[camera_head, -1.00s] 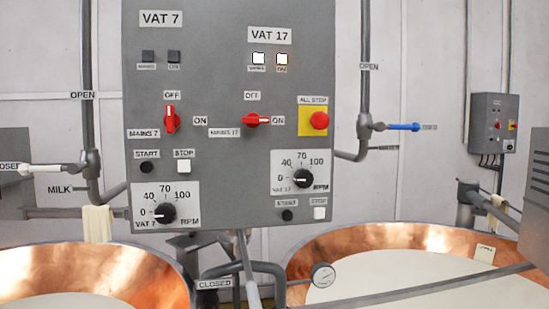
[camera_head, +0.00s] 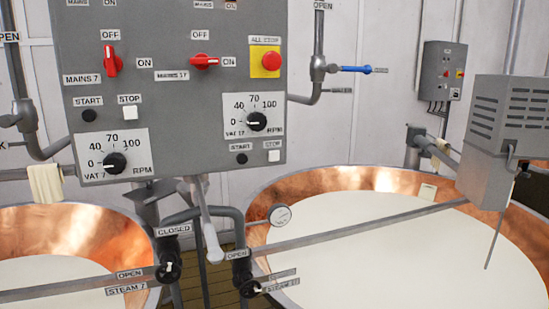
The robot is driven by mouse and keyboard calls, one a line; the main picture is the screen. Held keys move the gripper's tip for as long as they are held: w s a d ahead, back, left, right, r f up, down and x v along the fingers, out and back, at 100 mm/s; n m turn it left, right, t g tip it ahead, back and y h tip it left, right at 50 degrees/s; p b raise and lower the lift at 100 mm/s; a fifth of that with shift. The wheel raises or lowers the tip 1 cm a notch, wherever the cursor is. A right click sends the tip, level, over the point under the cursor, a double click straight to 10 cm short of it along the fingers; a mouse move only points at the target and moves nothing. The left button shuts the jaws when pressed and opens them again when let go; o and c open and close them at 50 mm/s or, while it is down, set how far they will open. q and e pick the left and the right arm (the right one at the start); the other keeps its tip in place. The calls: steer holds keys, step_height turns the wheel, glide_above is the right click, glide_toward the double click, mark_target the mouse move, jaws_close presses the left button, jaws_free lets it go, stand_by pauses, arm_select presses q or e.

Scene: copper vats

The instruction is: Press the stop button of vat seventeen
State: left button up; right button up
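The red mains 17 switch (camera_head: 205,62) points to ON. Another white stop button (camera_head: 130,113), on the vat 7 side, is further left and higher. Neither of my grippers is in view. Nothing covers the vat seventeen stop button.
A red all-stop button (camera_head: 271,60) on a yellow plate is at the panel's upper right. Copper vats (camera_head: 365,181) (camera_head: 75,222) with white liquid stand below. Pipes and steam valves (camera_head: 240,272) stand between them. A grey vented box (camera_head: 512,130) is at right.

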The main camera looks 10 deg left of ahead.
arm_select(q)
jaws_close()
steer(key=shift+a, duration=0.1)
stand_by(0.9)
